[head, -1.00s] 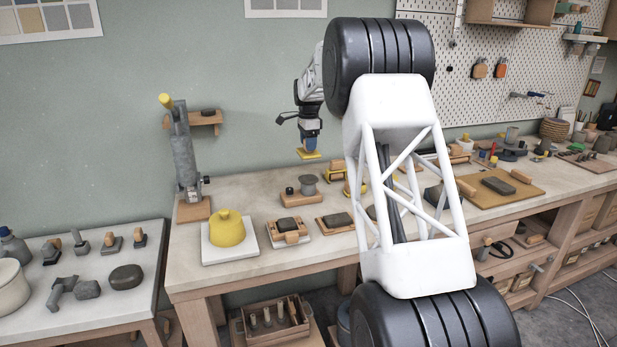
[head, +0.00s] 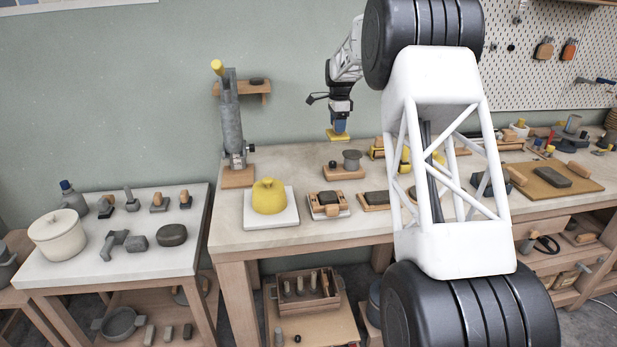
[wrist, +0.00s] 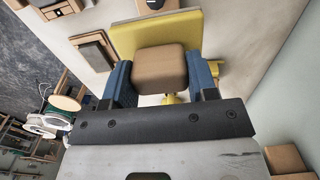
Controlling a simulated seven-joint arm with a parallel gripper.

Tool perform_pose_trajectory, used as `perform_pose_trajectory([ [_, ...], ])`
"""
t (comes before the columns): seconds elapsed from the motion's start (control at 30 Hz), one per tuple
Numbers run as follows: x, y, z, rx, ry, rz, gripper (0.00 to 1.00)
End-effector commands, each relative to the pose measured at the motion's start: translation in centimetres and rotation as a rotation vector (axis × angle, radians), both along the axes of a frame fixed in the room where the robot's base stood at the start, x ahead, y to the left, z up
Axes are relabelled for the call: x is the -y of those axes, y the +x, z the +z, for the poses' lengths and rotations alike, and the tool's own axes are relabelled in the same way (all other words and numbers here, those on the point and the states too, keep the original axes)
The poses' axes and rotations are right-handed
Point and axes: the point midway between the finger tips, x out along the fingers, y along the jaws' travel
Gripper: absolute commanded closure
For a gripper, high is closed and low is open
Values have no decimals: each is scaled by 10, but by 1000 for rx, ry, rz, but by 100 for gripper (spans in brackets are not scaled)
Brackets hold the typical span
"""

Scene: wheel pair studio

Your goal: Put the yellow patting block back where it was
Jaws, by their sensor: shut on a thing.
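The yellow patting block (head: 338,135) is a flat yellow plate with a brown wooden grip. My gripper (head: 339,124) is shut on it and holds it above the back of the workbench. In the wrist view my gripper's blue fingers (wrist: 160,76) stand on both sides of the brown grip, and the block's yellow plate (wrist: 150,33) lies beyond it. A yellow-and-wood piece (head: 376,148) stands on the bench to the right of the held block, partly hidden by my white arm link. Whether it is the block's former place, I cannot tell.
A yellow domed lump (head: 268,197) sits on a white slab. A wooden stand with a grey cylinder (head: 352,158) is below the block. A grey lever tool (head: 230,125) stands upright at left. Bare bench top shows at the back, left of my gripper.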

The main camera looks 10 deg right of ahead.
Motion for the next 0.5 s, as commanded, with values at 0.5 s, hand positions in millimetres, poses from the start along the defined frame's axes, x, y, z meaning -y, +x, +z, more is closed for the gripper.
perform_pose_trajectory([
  [0.5,-118,-4,-53,1,0,1,74],
])
